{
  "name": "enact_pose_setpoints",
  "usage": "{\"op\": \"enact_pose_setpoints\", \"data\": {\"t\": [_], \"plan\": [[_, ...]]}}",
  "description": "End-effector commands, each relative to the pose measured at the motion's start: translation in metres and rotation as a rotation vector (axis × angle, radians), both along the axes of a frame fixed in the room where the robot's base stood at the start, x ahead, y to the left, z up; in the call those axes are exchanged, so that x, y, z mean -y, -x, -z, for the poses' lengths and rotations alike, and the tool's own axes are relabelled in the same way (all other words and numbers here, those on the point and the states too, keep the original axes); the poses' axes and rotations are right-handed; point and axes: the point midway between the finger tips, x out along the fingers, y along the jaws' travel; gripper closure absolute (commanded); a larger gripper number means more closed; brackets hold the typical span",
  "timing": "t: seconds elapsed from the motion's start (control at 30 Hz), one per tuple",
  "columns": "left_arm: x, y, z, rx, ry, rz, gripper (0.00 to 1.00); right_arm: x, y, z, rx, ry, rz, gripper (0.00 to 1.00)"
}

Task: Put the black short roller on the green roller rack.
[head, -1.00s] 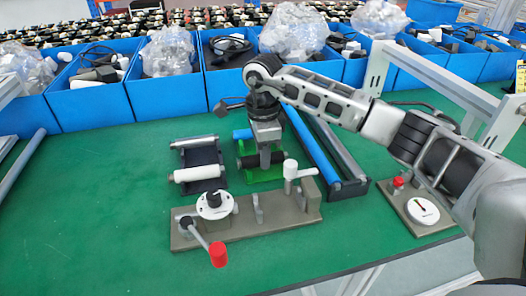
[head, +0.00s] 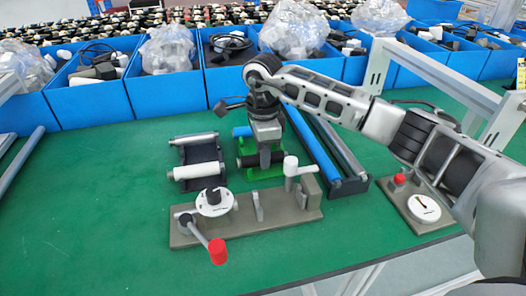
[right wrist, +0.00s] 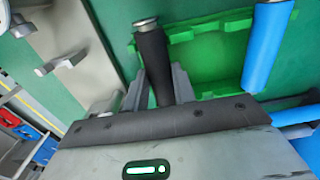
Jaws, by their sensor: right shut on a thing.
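The green roller rack (head: 268,173) lies on the green table in the middle of the head view. A blue roller (head: 242,132) rests at its far end, and both the rack (right wrist: 208,62) and the blue roller (right wrist: 268,45) show in the right wrist view. My right gripper (head: 266,158) points down over the rack's near part. It is shut on the black short roller (right wrist: 152,62), which lies along the edge of the rack opposite the blue roller. The fingers partly hide the roller, and I cannot tell whether it touches the rack's seats. My left gripper is not in view.
A dark rack with white rollers (head: 198,171) stands just left. A grey fixture (head: 250,215) with a red-knobbed lever is in front. A long rack with a blue roller (head: 318,155) runs close on the right. Blue bins (head: 100,100) line the back. The left table area is clear.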

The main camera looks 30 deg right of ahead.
Motion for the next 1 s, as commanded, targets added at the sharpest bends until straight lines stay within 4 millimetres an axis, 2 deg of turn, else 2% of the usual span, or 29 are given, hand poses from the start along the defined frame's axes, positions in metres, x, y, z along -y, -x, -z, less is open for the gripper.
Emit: {"op": "enact_pose_setpoints", "data": {"t": [0.23, 0.27, 0.33, 0.37, 0.77, 0.83, 1.0], "plan": [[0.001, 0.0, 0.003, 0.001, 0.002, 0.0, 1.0, 0.0, 0.0, 0.003, 0.001, -0.001, 0.0, 1.0], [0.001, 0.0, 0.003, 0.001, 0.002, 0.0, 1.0, 0.0, 0.0, 0.003, 0.001, -0.001, 0.0, 0.71], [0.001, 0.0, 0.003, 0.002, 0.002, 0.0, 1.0, 0.0, 0.0, 0.003, 0.001, -0.001, 0.0, 0.52], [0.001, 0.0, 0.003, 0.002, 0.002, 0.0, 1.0, 0.0, 0.0, 0.003, 0.001, -0.001, 0.0, 0.48], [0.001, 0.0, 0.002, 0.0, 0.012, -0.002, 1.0, 0.0, 0.0, 0.004, 0.0, 0.0, 0.0, 0.48], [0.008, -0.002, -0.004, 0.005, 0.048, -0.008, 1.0, 0.0, 0.0, 0.003, 0.0, 0.0, 0.0, 0.48], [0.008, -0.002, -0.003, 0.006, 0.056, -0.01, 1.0, 0.0, -0.001, -0.036, 0.007, 0.0, 0.0, 0.48]]}}
